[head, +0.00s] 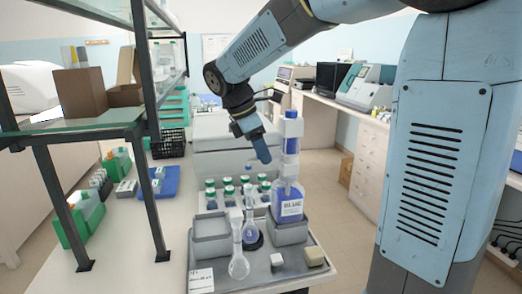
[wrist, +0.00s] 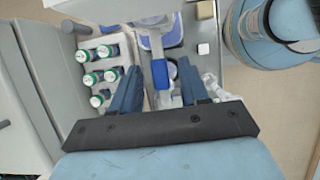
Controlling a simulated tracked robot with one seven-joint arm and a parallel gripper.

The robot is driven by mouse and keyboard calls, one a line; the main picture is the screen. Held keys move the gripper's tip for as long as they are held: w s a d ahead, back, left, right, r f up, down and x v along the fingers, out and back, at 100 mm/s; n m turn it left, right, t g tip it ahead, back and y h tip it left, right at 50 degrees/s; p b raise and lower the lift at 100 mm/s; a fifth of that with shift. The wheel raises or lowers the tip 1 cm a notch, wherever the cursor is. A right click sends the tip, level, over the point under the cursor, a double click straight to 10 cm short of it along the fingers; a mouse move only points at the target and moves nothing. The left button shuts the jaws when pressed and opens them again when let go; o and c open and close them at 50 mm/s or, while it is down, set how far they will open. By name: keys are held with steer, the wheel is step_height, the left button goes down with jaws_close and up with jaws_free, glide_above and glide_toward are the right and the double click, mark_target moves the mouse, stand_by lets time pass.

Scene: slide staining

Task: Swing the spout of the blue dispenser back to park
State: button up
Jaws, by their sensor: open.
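The blue dispenser (head: 288,203) is a bottle labelled BLUE with blue liquid, standing upright in a grey holder at the tray's right side. A clear column with a blue top and blue contents (head: 291,135) rises from it. My gripper (head: 262,155) hangs just left of this column, fingers pointing down. In the wrist view the fingers of my gripper (wrist: 158,88) are apart. A blue and pale piece (wrist: 160,73), perhaps the spout, shows between them, with no clear contact. I cannot tell exactly where the spout points in the head view.
Several green-capped bottles (head: 228,186) stand in a rack left of the dispenser. A clear flask (head: 238,262) and another flask with blue liquid (head: 250,232) stand in front. A black-legged shelf (head: 150,140) stands farther left.

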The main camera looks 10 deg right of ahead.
steer(key=shift+c, duration=0.3)
jaws_close()
stand_by(0.3)
